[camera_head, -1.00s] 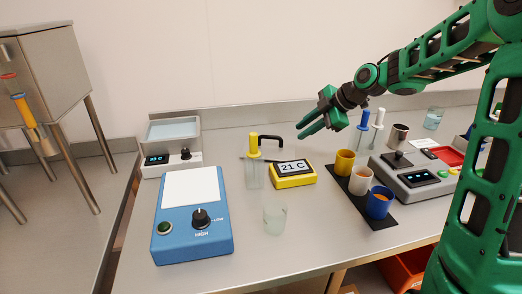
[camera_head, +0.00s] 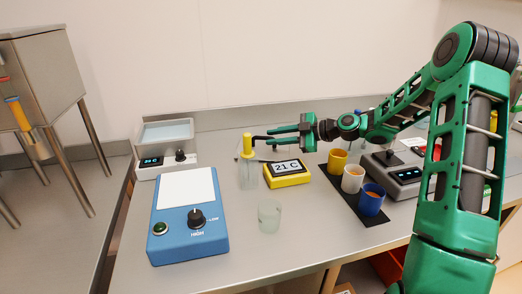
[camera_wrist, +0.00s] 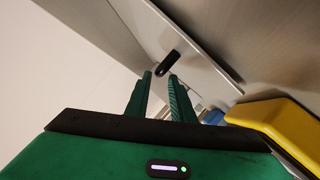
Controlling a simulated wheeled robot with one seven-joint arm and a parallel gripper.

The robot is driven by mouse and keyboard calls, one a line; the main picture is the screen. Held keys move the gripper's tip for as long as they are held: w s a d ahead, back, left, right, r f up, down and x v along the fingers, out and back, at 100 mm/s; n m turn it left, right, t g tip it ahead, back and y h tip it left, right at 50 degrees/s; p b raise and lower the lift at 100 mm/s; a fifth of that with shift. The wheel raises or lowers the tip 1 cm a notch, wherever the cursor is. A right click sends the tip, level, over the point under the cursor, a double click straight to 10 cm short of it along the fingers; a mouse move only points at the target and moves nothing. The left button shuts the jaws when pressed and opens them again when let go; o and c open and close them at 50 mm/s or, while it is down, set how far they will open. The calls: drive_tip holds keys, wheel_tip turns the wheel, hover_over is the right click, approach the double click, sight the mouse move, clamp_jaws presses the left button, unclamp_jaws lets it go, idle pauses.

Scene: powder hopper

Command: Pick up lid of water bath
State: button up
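The lid is a thin grey metal plate with a black handle. It lies on the bench behind the yellow display, and its handle (camera_head: 259,139) shows at the fingertips. In the wrist view the lid (camera_wrist: 200,62) fills the upper middle, with its black handle (camera_wrist: 168,63) just beyond the fingertips. My gripper (camera_head: 270,138) is open, its two green fingers pointing left toward the handle. In the wrist view my gripper (camera_wrist: 160,76) has a gap between its fingers with nothing in it. The water bath (camera_head: 165,163) is the white box with a pale water basin and knob at back left.
A yellow 21 C display (camera_head: 287,174) and a clear yellow-capped bottle (camera_head: 247,165) stand close in front of the lid. A blue hotplate (camera_head: 188,215), a glass beaker (camera_head: 269,216) and cups on a black mat (camera_head: 369,212) are nearer. The back wall bounds the bench.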

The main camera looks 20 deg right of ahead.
sight(264, 138)
drive_tip(key=x, duration=0.5)
drive_tip(key=shift+w+d+f, duration=0.15)
drive_tip(key=shift+d, duration=0.1)
clamp_jaws()
